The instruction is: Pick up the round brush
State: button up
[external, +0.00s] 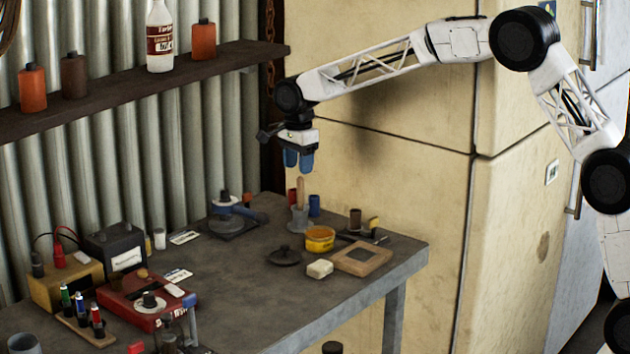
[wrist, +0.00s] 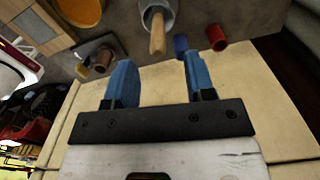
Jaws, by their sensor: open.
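A wooden handle (external: 300,190) stands upright in a grey cup (external: 299,218) toward the back of the workbench. It may be the round brush, but its lower end is hidden in the cup. The handle (wrist: 157,38) and cup (wrist: 170,8) also show at the top middle of the wrist view. A dark round piece with a knob (external: 285,257) lies in front of the cup; I cannot tell whether it is a brush or a lid. My gripper (external: 298,168), with blue fingers, is open and empty above the handle, apart from it. In the wrist view my gripper (wrist: 160,68) points toward the handle.
Beside the cup stand a blue cylinder (external: 314,206), a red cylinder (external: 292,196) and a yellow tin (external: 320,240). A wooden frame (external: 362,259) and pale block (external: 319,269) lie nearby. A cream cabinet (external: 400,180) rises behind; a shelf (external: 120,93) is at left.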

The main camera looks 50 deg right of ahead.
aim_at(300, 191)
jog(key=shift+f, duration=1.3)
jog(key=shift+s+d+f, duration=0.1)
jog(key=shift+s+f, duration=0.05)
jog(key=shift+f, duration=2.45)
grip_shut()
jog(key=shift+r, duration=5)
